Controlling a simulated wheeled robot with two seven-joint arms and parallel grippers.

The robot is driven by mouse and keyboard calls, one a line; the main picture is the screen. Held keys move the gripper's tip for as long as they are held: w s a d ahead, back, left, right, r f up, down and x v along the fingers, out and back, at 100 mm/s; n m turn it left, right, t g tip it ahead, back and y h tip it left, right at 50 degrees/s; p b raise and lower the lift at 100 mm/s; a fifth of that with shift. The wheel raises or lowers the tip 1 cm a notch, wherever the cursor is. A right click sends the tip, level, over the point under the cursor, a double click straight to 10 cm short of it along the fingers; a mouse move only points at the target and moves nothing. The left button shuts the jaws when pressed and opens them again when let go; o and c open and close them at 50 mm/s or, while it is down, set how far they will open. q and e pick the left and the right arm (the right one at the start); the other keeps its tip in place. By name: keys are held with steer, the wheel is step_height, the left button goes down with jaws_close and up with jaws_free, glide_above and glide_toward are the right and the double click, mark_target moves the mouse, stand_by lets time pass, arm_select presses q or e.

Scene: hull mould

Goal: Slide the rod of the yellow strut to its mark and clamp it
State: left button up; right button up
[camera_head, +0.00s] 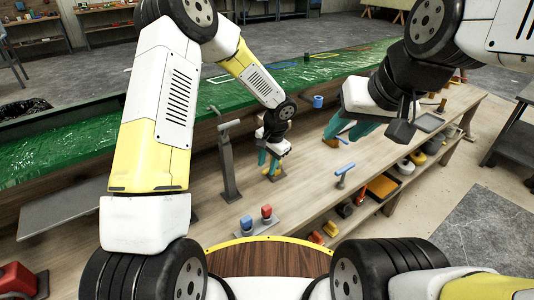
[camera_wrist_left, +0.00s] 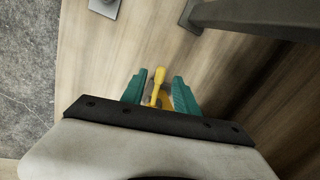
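The yellow strut (camera_wrist_left: 158,84) shows in the left wrist view as a narrow yellow bar with a wider yellow-orange part nearer the gripper. In the head view only a small yellow part (camera_head: 273,172) shows below my left gripper (camera_head: 268,160). My left gripper (camera_wrist_left: 159,92) is open, with its teal fingers on either side of the yellow bar and a gap on both sides. The rod's mark and the clamp cannot be made out. My right gripper (camera_head: 350,130) looks open and empty, above the bench beside a small orange object (camera_head: 331,142).
A grey post (camera_head: 229,165) stands left of my left gripper. A blue cup (camera_head: 318,102) stands behind. Blue (camera_head: 246,223) and red (camera_head: 267,212) knobs are nearer me. The green mould (camera_head: 90,128) runs along the back.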

arm_select(q)
steer(key=shift+w+a+f, duration=0.1)
steer(key=shift+a+f, duration=0.05)
steer(key=shift+f, duration=0.6)
jaws_close()
stand_by(0.9)
